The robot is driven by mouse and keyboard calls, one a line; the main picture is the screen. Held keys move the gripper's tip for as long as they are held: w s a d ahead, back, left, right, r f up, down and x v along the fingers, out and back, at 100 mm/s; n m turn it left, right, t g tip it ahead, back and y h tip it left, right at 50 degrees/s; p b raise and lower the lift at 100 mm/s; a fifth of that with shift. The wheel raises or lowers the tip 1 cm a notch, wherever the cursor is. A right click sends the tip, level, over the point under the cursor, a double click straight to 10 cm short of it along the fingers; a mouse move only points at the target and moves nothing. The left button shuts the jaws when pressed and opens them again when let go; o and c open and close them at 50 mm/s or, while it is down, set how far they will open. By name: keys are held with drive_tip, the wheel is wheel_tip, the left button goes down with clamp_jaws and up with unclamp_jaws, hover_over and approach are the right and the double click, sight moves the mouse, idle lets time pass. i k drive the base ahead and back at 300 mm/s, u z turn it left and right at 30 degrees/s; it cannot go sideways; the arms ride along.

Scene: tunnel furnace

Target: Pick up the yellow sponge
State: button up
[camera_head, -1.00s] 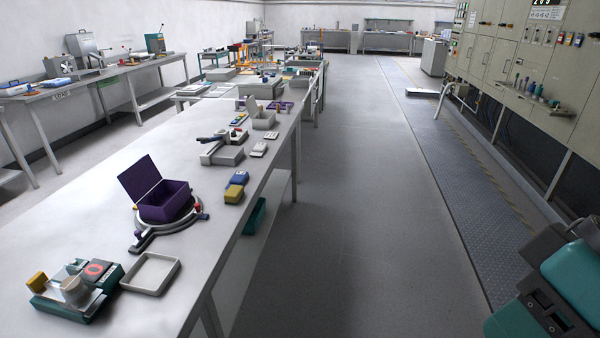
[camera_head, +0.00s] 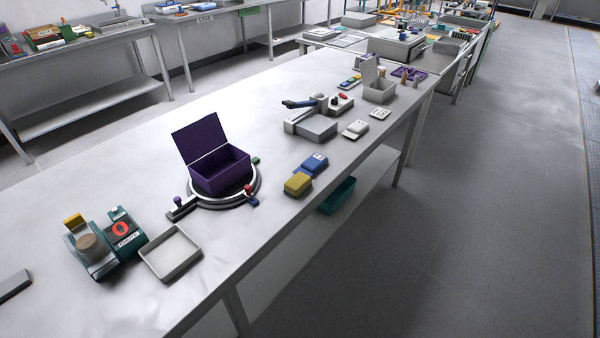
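The yellow sponge (camera_head: 298,184) lies on the long grey table, close to its right edge. A blue block (camera_head: 314,164) with a pale label lies just behind it, touching or nearly touching. The sponge shows clearly and nothing covers it. My gripper is not in the camera view.
An open purple box (camera_head: 221,171) stands on a round ring base left of the sponge. A shallow grey tray (camera_head: 170,253) and a teal device (camera_head: 118,238) are nearer. A teal bin (camera_head: 337,196) sits below the table edge. The floor (camera_head: 480,200) at right is clear.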

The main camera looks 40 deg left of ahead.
sight(298, 185)
drive_tip(key=u, duration=0.55)
drive_tip(key=i, duration=0.85)
drive_tip(key=u, duration=1.05)
drive_tip(key=i, duration=0.35)
drive_tip(key=u, duration=0.3)
